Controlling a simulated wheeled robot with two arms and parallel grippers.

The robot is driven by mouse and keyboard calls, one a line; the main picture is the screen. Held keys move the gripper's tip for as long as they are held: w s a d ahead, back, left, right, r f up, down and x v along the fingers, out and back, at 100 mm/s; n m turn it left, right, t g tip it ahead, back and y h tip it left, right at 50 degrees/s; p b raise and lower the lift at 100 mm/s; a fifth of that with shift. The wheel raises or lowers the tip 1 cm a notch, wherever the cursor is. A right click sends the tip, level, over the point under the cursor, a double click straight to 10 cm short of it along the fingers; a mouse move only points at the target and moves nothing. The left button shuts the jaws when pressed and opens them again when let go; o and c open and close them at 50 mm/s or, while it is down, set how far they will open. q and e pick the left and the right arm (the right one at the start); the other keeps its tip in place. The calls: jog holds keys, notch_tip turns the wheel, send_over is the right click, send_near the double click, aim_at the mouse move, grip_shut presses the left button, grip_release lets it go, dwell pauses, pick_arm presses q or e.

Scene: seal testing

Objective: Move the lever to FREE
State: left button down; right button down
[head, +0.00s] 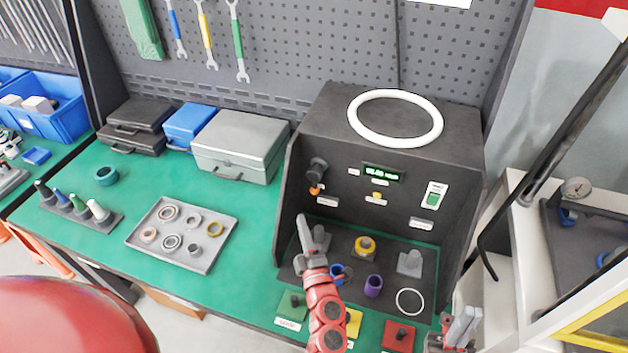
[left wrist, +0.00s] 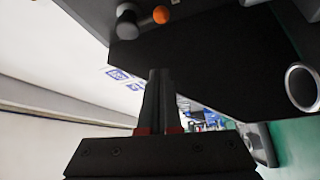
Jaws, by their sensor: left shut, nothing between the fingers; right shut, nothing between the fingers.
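The test box (head: 465,150) stands on the green bench with a dark front panel. A dark lever (head: 316,170) with an orange tip (head: 314,190) sits at the panel's upper left; its labels are too small to read. In the left wrist view an orange ball (left wrist: 161,14) shows at the top beside a grey round part (left wrist: 127,22). My left gripper (head: 303,222) is shut and empty, just below the lever and apart from it in the picture. Its shut fingers show in the left wrist view (left wrist: 159,78). My right gripper (head: 468,318) is shut and empty near the bench's front right.
A white ring (head: 352,118) lies on top of the box. Inside stand a yellow part (head: 365,245), a purple cup (head: 373,286), a blue part and grey blocks. A tray of rings (head: 135,238) lies to the left. The panel has a small display (head: 383,172) and a green switch (head: 434,194).

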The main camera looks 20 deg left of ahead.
aim_at(316, 179)
pick_arm(q)
jog(key=d, duration=0.1)
jog(key=w+d+f+h, duration=0.1)
jog(key=shift+w+d+f+h, duration=0.1)
jog(key=shift+w+d+h, duration=0.05)
jog(key=shift+d+h, duration=0.15)
jog(key=p+x, duration=0.3)
jog(key=x, duration=0.7)
jog(key=shift+p, duration=0.3)
